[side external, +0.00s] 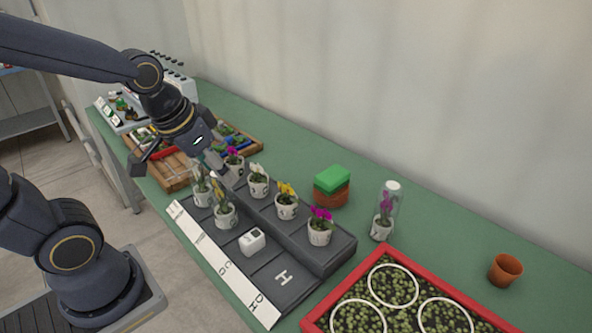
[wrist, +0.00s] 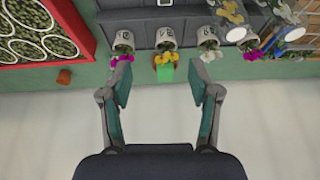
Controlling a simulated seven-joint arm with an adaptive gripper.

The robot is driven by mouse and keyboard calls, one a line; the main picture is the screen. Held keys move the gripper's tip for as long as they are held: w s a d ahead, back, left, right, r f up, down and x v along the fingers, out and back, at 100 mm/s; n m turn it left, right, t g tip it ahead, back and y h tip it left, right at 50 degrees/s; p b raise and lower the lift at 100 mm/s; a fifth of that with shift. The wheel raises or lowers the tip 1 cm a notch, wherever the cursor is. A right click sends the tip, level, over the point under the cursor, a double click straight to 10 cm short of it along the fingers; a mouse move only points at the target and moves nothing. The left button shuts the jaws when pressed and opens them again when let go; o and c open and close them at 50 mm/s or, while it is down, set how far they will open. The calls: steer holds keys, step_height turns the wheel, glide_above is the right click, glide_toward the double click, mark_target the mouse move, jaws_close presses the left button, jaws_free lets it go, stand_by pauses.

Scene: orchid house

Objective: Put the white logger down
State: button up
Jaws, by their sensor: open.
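The white logger (side external: 252,241) is a small white block with a dark face patch. It rests on the lower step of the dark stepped stand (side external: 343,247), between the potted orchid (side external: 225,216) and the letter H. My gripper (side external: 180,163) is open and empty, its fingers spread wide. It is above the far left end of the stand, apart from the logger. In the wrist view my gripper (wrist: 162,82) shows nothing between its fingers.
Several potted orchids stand on the stand. Behind it are a green block (side external: 332,179) on a brown base and a clear-covered orchid (side external: 384,212). A red-rimmed tray (side external: 462,287) and terracotta pot (side external: 505,270) are at right. A wooden crate (side external: 172,177) is near my gripper.

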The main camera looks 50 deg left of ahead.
steer(key=s+d+r+t, duration=0.1)
steer(key=s+r, duration=0.4)
steer(key=shift+r, duration=0.15)
